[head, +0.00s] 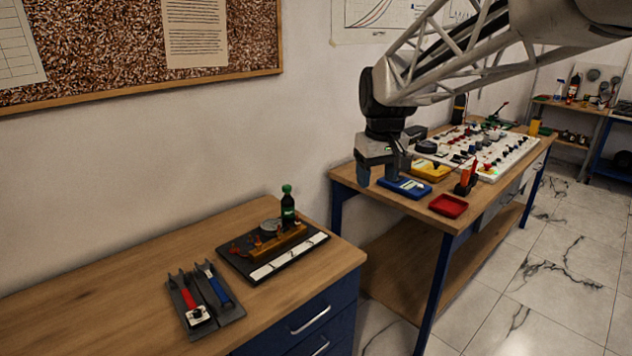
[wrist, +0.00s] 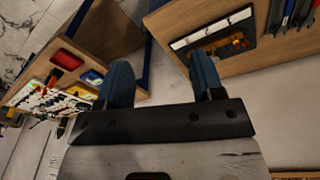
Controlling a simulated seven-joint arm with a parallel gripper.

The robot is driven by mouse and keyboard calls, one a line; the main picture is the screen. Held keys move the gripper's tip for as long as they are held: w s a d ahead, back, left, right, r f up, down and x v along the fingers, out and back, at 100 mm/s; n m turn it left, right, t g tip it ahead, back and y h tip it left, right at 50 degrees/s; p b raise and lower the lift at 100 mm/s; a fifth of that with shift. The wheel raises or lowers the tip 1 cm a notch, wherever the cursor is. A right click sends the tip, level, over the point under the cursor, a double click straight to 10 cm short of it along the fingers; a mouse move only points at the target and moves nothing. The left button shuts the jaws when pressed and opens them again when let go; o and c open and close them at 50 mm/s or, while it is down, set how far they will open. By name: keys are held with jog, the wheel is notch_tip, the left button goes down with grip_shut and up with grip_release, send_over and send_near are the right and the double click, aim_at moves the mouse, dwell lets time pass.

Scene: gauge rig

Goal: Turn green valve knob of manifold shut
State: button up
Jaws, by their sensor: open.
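The brass-coloured manifold (head: 279,243) sits on a dark base plate with a white labelled strip, on the near bench. Small red and orange knobs and a round grey part show on it. I cannot make out a green knob; a dark bottle with a green cap (head: 287,205) stands just behind it. In the wrist view the manifold (wrist: 229,46) is small, beyond the right finger. My gripper (head: 380,172) is open and empty, high to the right of the manifold, by the left end of the far bench. Its two blue-grey fingers (wrist: 162,82) are wide apart.
A dark holder (head: 207,308) with red- and blue-handled tools lies left of the manifold. The far bench carries a white panel (head: 490,150) with several knobs, plus blue (head: 404,188), yellow and red (head: 448,206) trays. A gap separates the benches. The near bench's left side is clear.

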jog(key=w+a+n, duration=0.2)
jog(key=w+a, duration=0.3)
jog(key=w, duration=0.5)
jog(key=n+g, duration=0.2)
jog(key=n, duration=0.2)
send_over(287, 186)
jog(key=f, duration=1.3)
jog(key=shift+s+d, duration=0.25)
jog(key=shift+d, duration=0.05)
jog(key=shift+w+a+f+n, duration=0.3)
jog(key=shift+a+f, duration=0.05)
jog(key=shift+f, duration=3.9)
jog(key=shift+c, duration=0.2)
